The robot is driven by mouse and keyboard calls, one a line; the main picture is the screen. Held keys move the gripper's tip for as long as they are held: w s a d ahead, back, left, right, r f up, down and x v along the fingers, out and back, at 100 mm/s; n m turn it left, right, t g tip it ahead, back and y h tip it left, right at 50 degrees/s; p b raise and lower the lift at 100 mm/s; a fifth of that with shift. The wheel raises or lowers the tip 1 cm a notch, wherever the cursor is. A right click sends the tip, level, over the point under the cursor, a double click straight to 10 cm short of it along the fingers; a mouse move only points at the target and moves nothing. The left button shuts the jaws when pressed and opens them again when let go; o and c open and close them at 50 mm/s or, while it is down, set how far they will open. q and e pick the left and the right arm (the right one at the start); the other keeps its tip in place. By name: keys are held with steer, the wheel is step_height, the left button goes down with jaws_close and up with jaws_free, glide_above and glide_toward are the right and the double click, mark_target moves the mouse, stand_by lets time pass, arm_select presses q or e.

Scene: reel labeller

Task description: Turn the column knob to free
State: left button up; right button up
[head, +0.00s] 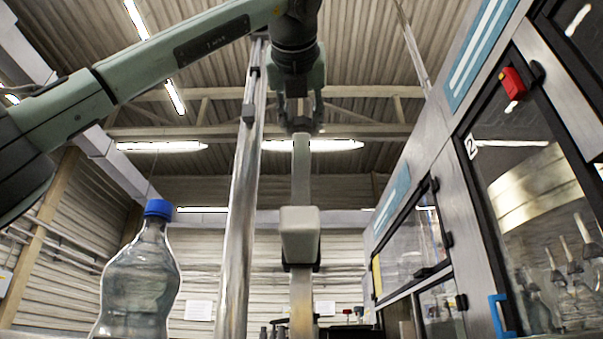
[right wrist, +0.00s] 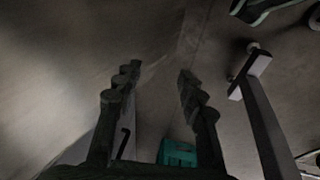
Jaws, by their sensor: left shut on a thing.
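The shiny metal column (head: 238,200) stands upright left of centre in the head view. My left gripper (head: 302,126) hangs down from the top of the picture, right of the column. Its fingers are shut on a small dark part, which I take to be the column knob, at the top of a pale upright arm (head: 302,180). The fingers hide most of that part, so its setting cannot be read. My right gripper (right wrist: 148,82) shows in the right wrist view with its fingers spread apart and nothing between them.
A clear bottle with a blue cap (head: 157,208) stands left of the column. A pale block (head: 300,234) sits on the upright arm below my left gripper. A machine cabinet with glass doors (head: 520,180) and a red switch (head: 513,83) fills the right side.

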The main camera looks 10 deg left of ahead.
arm_select(q)
steer(key=shift+n+y, duration=0.3)
steer(key=shift+y, duration=0.2)
steer(key=o, duration=1.2)
steer(key=v, duration=1.2)
steer(key=shift+r, duration=0.1)
